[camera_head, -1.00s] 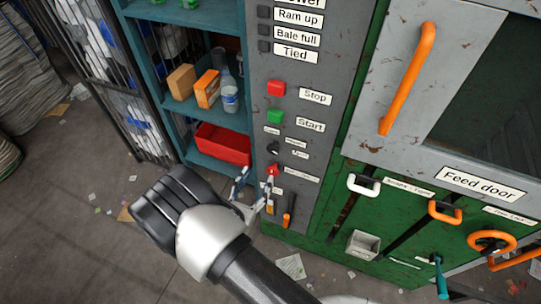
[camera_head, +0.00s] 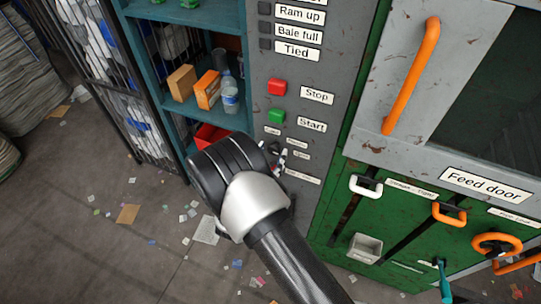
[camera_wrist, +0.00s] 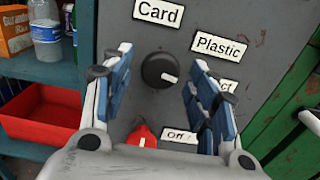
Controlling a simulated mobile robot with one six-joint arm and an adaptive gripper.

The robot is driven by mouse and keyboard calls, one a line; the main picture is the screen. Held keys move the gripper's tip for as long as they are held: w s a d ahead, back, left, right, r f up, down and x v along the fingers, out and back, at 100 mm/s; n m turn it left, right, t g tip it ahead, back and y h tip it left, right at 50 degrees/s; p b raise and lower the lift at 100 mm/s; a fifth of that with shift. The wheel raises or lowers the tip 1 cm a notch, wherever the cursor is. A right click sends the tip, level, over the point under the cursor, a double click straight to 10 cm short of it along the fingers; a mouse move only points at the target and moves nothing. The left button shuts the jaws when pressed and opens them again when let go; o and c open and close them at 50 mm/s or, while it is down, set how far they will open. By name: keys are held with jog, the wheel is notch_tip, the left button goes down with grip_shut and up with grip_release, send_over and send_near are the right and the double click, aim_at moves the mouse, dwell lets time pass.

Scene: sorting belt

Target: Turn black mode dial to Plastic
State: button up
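The black mode dial (camera_wrist: 160,70) sits on the grey panel in the wrist view. Its white pointer mark aims right and slightly down, toward a label ending in "ct" (camera_wrist: 228,86) that is partly hidden by a finger. The "Plastic" label (camera_wrist: 219,46) is up and right of the dial. The "Card" label (camera_wrist: 158,12) is above it. My gripper (camera_wrist: 160,92) is open, with one finger left and one right of the dial in the picture; I cannot tell whether they touch it. In the head view, my wrist largely hides the dial area.
A red knob (camera_wrist: 142,135) with an "Off" label (camera_wrist: 180,136) sits just below the dial, close to my gripper. A red bin (camera_wrist: 48,118) and a bottle (camera_wrist: 45,30) stand on the shelf at left. Green (camera_head: 276,115) and red (camera_head: 277,87) buttons are above on the panel.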

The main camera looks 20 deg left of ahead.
jog(key=c, duration=1)
jog(key=shift+o, duration=0.2)
jog(key=n, duration=0.4)
jog(key=shift+n, duration=0.4)
jog(key=shift+d+n+p, duration=0.1)
jog(key=shift+n+p, duration=0.4)
jog(key=shift+n, duration=2)
jog(key=o, duration=1.1)
jog(key=shift+c, duration=0.2)
